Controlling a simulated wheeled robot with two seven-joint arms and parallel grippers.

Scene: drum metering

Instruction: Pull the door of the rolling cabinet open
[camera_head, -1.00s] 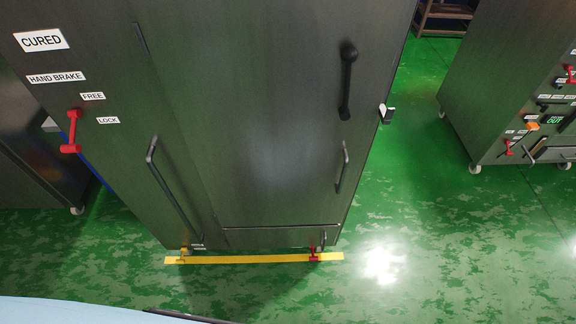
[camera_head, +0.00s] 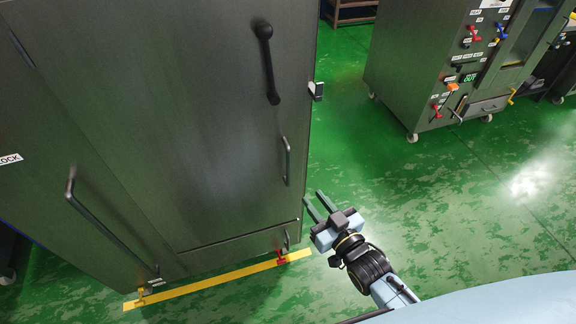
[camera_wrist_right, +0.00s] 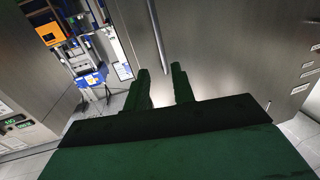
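The dark grey rolling cabinet (camera_head: 60,130) fills the left of the head view. Its door (camera_head: 190,120) is shut, with a black lever (camera_head: 268,62) high up and a slim bar handle (camera_head: 287,160) near its right edge. My right gripper (camera_head: 315,198) is open and empty, to the right of and below the bar handle, apart from it. In the right wrist view the two fingers of my right gripper (camera_wrist_right: 161,70) stand apart, and a metal bar (camera_wrist_right: 157,35) lines up with the gap between them. My left gripper is not in view.
A yellow floor strip (camera_head: 215,283) with a red clamp (camera_head: 281,258) lies along the cabinet's foot. A long bar handle (camera_head: 105,225) is on the cabinet's left part. Another grey cabinet (camera_head: 415,75) on castors stands at the back right. The green floor between them is clear.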

